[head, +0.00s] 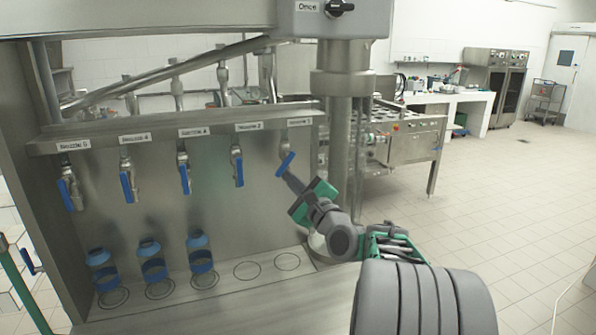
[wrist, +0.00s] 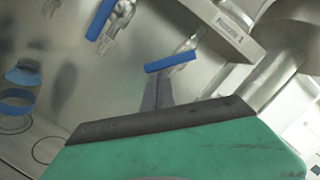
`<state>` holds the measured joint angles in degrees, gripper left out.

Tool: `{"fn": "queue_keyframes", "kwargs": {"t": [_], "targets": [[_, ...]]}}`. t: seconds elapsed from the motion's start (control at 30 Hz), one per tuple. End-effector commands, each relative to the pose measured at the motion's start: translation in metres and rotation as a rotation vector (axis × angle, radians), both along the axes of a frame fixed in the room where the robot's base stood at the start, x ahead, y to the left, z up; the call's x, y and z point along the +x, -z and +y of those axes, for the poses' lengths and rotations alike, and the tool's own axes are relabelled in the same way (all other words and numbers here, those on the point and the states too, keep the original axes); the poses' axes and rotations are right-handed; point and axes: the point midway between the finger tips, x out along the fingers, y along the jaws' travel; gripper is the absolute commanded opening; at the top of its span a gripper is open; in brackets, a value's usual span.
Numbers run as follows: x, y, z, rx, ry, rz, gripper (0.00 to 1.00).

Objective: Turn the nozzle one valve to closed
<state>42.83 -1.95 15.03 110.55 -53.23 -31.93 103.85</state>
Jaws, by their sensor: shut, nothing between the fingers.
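The nozzle one valve (head: 286,150) is at the right end of the row, below its label (head: 299,122). Its blue handle (head: 286,164) is tilted, while the other handles hang nearly upright. In the wrist view the handle (wrist: 171,62) lies just beyond the fingertips, with the metal valve body behind it. My gripper (head: 288,178) is shut and empty, its fingers pointing up at the handle's lower end. The fingertips (wrist: 158,78) are at or very near the handle; I cannot tell whether they touch.
Several other blue-handled valves, such as the nozzle two valve (head: 237,166), line the panel to the left. Blue-capped bottles (head: 200,255) stand on the left part of the ledge (head: 230,292). A metal column (head: 342,120) stands close on the right. Open floor (head: 500,200) lies further right.

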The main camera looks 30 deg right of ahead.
Motion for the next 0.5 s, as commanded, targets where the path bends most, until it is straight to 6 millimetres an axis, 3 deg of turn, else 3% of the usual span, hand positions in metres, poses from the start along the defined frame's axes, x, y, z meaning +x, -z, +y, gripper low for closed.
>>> {"fn": "queue_keyframes", "kwargs": {"t": [0.1, 0.5], "targets": [[0.001, -0.007, 0.007, 0.086, -0.003, -0.018, 0.0], [0.004, -0.013, 0.024, 0.078, -0.004, -0.017, 0.0]]}}
